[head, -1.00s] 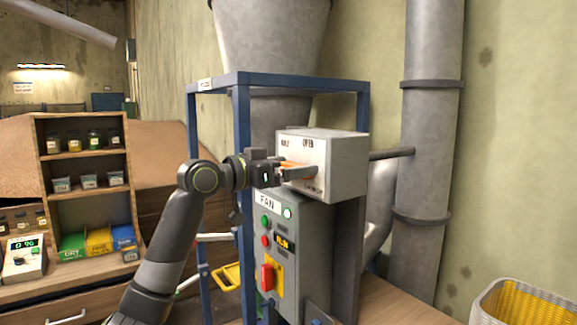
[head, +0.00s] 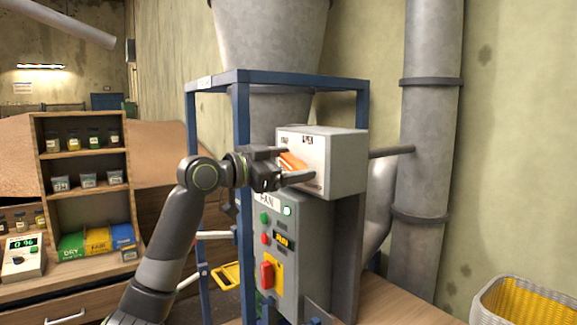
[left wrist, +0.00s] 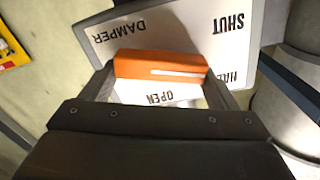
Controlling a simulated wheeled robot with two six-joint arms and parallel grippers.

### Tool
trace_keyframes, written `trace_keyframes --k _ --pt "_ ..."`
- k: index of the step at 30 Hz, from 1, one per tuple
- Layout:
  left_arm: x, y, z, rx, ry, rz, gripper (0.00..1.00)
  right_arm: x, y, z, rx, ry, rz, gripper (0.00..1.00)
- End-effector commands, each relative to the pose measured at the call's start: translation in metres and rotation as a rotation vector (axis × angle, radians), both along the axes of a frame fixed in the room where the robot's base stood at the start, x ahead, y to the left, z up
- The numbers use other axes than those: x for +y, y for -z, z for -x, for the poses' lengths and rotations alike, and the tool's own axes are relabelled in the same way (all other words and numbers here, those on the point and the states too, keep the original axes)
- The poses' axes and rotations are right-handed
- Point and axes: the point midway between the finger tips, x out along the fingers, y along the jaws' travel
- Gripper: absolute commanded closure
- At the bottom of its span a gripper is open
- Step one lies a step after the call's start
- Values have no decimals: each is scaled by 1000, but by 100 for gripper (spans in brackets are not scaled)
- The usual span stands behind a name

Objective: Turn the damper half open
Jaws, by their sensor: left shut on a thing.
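The damper box (head: 345,165) is a pale grey box with an orange handle (head: 292,160) on its front face. My left gripper (head: 285,166) is shut on the handle, one finger on each side. In the head view the handle slants down to the right. In the left wrist view the handle (left wrist: 165,68) lies between the fingers, and the white line on it points to the right, close to the partly hidden HALF label (left wrist: 222,84). The labels SHUT, OPEN and DAMPER also show there, upside down. My right gripper is not in view.
Below the box stands the fan panel (head: 297,240) with buttons and a red switch. Blue frame posts (head: 243,130) stand close to my left arm. A grey pipe (head: 420,150) rises at the right. A yellow-lined basket (head: 520,300) is at lower right.

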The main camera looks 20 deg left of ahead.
Motion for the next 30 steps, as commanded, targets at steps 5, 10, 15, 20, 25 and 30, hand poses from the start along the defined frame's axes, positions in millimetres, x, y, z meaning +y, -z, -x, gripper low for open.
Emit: trace_keyframes --k 5,10,15,20,25,30 --pt "-1 1 1 -91 -1 -116 41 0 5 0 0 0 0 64" --pt "-2 2 2 -167 -1 -213 41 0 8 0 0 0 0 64" --pt "-2 2 2 -222 -1 -286 41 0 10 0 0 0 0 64" --pt "-3 2 2 -255 -1 -328 41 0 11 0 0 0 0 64" --pt "-3 3 2 -271 -1 -348 41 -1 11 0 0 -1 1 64" --pt "-3 3 2 -274 -1 -353 41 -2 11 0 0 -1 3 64"
